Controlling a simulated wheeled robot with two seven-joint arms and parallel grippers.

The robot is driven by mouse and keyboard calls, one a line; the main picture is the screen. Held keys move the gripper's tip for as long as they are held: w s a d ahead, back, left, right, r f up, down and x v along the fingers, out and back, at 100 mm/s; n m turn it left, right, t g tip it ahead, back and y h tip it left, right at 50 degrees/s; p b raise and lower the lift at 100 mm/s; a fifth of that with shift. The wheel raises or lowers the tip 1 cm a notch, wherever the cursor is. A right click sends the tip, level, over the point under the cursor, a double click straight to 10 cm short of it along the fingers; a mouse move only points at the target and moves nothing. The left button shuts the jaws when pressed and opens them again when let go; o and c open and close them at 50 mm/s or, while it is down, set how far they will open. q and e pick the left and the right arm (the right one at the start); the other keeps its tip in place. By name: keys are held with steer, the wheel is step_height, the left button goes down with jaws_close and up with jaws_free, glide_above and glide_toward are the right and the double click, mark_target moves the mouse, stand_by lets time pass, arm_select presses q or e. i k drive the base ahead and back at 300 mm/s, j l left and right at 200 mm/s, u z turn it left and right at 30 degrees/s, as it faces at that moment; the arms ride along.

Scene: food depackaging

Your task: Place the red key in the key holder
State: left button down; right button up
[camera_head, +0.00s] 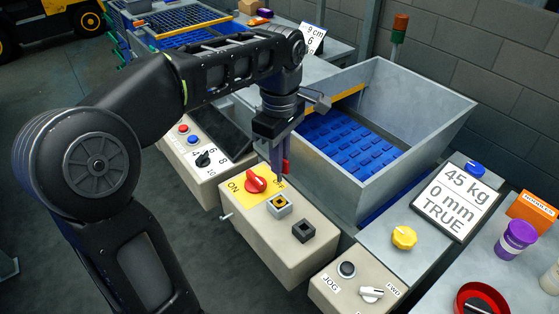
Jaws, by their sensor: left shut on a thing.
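My left gripper (279,166) points down above the back of the beige control box (268,246). It is shut on the red key (286,167), of which only a small part shows beside the dark fingers. A grey square holder with a yellow and black top (279,205) stands on the box, below and in front of the gripper. A black square socket (303,231) sits nearer the front right. I cannot tell which of the two is the key holder. The key is apart from both. My right gripper is out of view.
A red rotary switch (256,182) on a yellow ON/OFF plate is close to the gripper. A grey metal hopper (357,180) with a blue grid floor stands behind right. A jog control box (358,289), yellow knob (404,237) and display sign (455,201) are to the right.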

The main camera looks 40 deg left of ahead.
mark_target(304, 235)
steer(key=k, duration=1)
